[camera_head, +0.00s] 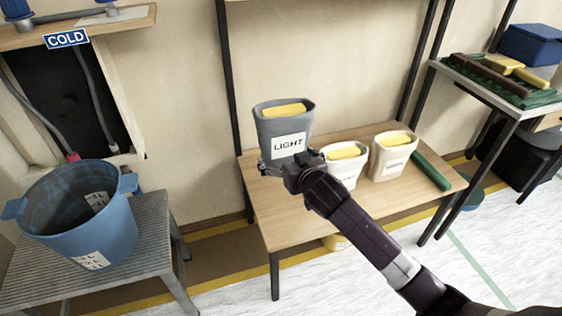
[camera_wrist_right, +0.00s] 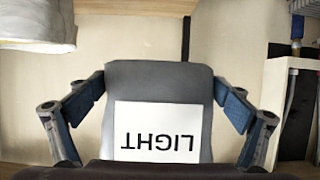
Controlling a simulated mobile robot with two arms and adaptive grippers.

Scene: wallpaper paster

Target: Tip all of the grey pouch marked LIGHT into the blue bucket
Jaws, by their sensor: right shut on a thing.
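The grey pouch marked LIGHT (camera_head: 284,128) is upright above the left part of the wooden table, with yellow stuff showing in its open top. My right gripper (camera_head: 287,166) is shut on its lower part. In the right wrist view the grey pouch (camera_wrist_right: 160,80) sits between the two fingers, its label upside down. The blue bucket (camera_head: 85,225) stands on a grey ridged stand at the left, well to the left of the pouch. Its inside looks dark blue, and its bottom is hidden. My left gripper is not in view.
Two whitish pouches with yellow tops, one (camera_head: 345,165) partly behind my gripper and one (camera_head: 392,157) beside it, stand on the wooden table (camera_head: 262,203). A green roll (camera_head: 432,170) lies at its right. A gap separates table and grey stand (camera_head: 150,225).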

